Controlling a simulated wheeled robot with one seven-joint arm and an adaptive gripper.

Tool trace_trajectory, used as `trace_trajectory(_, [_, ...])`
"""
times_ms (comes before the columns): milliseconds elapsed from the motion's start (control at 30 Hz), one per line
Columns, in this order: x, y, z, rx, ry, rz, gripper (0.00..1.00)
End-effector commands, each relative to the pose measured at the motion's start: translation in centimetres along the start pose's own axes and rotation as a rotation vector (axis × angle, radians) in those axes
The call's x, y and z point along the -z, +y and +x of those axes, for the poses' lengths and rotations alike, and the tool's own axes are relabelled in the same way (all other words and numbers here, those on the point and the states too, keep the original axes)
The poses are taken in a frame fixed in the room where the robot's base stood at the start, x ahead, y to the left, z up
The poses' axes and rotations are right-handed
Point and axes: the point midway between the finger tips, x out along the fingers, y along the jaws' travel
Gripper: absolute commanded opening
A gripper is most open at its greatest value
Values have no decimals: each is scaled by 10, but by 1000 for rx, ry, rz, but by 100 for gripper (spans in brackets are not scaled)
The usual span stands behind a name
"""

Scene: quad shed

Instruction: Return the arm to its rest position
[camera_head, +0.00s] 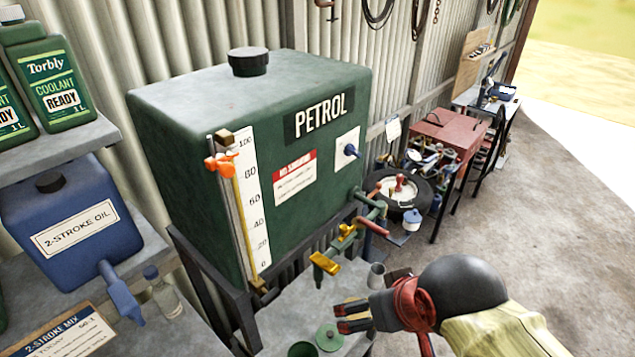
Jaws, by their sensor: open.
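My gripper (352,317) is at the lower middle of the head view, at the end of my arm coming in from the lower right. Its fingers point left and are apart, with nothing seen between them. It is in front of and below the brass tap (324,265) of the green petrol tank (215,120). A small grey cup (376,276) stands just behind the gripper, close to it. Part of the arm is cut off by the bottom right edge of the picture.
A grey stand top (285,318) under the tap holds a green lid (329,337) and a green container (302,349). A blue 2-stroke oil tank (75,222) and a clear bottle (162,293) are left. A red bench (450,128) stands behind. Concrete floor (560,220) at right is clear.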

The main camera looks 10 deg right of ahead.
Motion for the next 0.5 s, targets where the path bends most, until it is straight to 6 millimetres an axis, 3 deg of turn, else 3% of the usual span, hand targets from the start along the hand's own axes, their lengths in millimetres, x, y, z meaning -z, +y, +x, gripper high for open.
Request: trace_trajectory(500, [-61, 0, 113, 0, -1, -1, 87])
